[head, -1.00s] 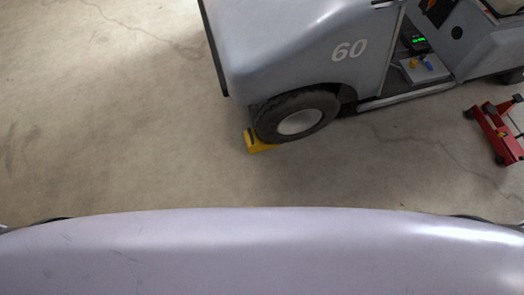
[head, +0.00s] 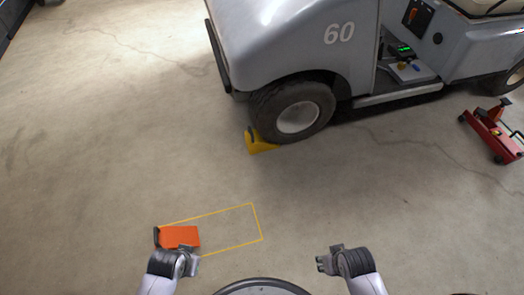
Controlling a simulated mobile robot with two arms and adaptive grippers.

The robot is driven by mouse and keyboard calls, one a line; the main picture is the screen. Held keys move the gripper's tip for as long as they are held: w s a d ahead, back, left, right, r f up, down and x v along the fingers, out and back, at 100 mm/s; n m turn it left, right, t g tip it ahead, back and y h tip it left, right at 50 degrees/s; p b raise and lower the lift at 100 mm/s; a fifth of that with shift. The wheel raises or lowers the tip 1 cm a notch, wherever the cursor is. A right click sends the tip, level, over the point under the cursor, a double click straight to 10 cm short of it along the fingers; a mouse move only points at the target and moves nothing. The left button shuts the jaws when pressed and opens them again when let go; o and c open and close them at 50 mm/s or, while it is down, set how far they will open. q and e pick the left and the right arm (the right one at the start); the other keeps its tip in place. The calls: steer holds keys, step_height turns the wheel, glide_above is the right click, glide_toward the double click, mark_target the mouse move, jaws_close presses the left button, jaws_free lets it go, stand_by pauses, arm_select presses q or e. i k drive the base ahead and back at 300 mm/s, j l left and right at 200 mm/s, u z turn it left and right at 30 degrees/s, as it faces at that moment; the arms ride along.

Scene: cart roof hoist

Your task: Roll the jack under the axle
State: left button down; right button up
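The red jack (head: 491,131) stands on the floor at the far right of the head view. The jack is apart from the cart. My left gripper (head: 190,261) is at the bottom, its small fingers seeming spread, overlapping the edge of an orange block in the picture. My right gripper (head: 327,260) is at the bottom centre, seemingly open and empty. Both are far from the jack.
A yellow chock (head: 260,142) sits against the front wheel. The orange block (head: 180,237) with a dark end lies at the left end of a yellow floor outline (head: 257,222).

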mark_target(506, 149)
steer(key=z, duration=2.3)
